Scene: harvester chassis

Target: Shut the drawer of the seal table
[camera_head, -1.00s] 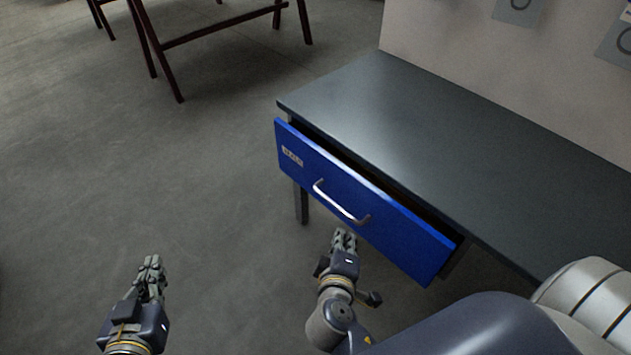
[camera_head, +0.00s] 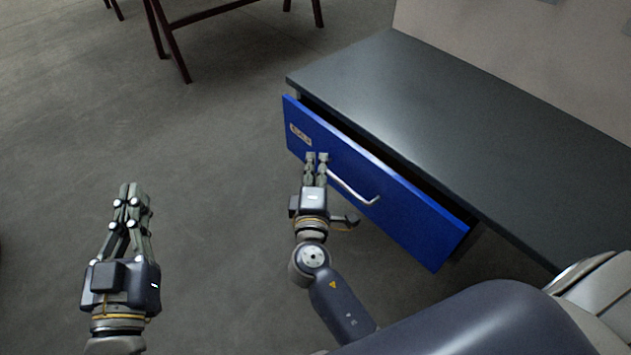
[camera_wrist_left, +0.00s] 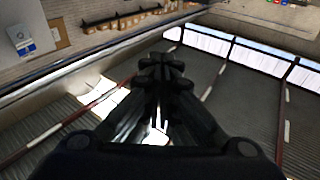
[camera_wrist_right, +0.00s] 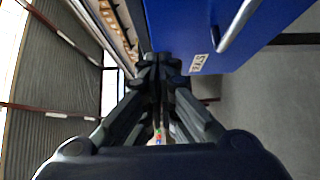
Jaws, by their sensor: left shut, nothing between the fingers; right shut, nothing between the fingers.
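The seal table (camera_head: 420,90) has a dark grey top. Its blue drawer (camera_head: 400,218) stands partly open, with a dark gap between its front and the top. A silver bar handle (camera_head: 352,188) and a small label (camera_head: 300,134) are on the drawer front. My right gripper (camera_head: 317,158) is shut and empty, in front of the drawer's left half beside the handle; I cannot tell whether it touches. In the right wrist view the drawer front (camera_wrist_right: 185,30) and handle (camera_wrist_right: 236,25) show close beyond the fingers. My left gripper (camera_head: 134,190) is shut and empty, over the floor at left.
A pale wall (camera_head: 520,50) stands behind the table. A dark red trestle frame (camera_head: 172,40) stands at the back left. The grey floor (camera_head: 190,150) left of the table is clear.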

